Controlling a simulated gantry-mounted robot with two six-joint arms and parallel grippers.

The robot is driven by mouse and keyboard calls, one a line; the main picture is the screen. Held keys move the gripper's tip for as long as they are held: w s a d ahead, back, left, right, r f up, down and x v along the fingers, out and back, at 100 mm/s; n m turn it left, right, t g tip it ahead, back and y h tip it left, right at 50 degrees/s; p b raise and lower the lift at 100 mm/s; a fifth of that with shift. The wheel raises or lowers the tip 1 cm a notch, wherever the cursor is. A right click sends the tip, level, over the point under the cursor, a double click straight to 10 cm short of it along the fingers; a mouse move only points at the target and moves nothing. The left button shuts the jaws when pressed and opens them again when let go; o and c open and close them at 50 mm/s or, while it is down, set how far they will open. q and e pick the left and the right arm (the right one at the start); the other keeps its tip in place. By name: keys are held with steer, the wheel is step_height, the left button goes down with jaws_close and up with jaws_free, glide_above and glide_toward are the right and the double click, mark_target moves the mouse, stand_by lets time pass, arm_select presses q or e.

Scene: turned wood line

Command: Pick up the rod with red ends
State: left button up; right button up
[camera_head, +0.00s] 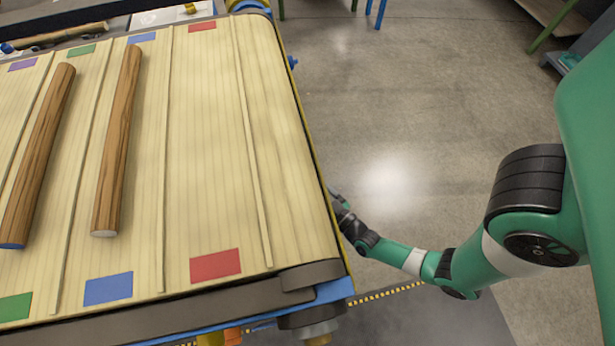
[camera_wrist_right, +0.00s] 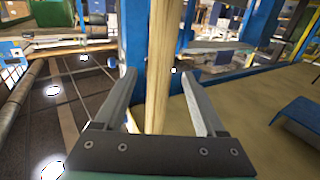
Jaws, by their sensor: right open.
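No rod with red ends can be made out in the head view. Two brown wooden rods lie on the pale belt (camera_head: 290,180): the left rod (camera_head: 40,150) shows a blue near end, the other rod (camera_head: 117,145) a pale grey near end. My right gripper (camera_head: 338,198) is beside the belt's right edge, its tip partly hidden. In the right wrist view its two fingers (camera_wrist_right: 164,85) stand apart. A pale wood-grained strip (camera_wrist_right: 159,60) shows between them, ends not visible; I cannot tell whether it is a rod. My left gripper is not in view.
The belt lane between the red patches (camera_head: 215,265) is empty. Thin raised slats (camera_head: 252,150) divide the lanes. Another wooden rod (camera_head: 60,36) lies beyond the belt's far end. The floor (camera_head: 400,120) right of the belt is open.

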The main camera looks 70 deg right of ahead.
steer(key=shift+w+d+f, duration=0.1)
steer(key=shift+w+d, duration=0.1)
steer(key=shift+w, duration=0.05)
steer(key=b+x, duration=0.2)
steer(key=x, duration=0.2)
steer(key=shift+w+d, duration=0.1)
steer(key=shift+w, duration=0.05)
steer(key=shift+c, duration=0.8)
jaws_close()
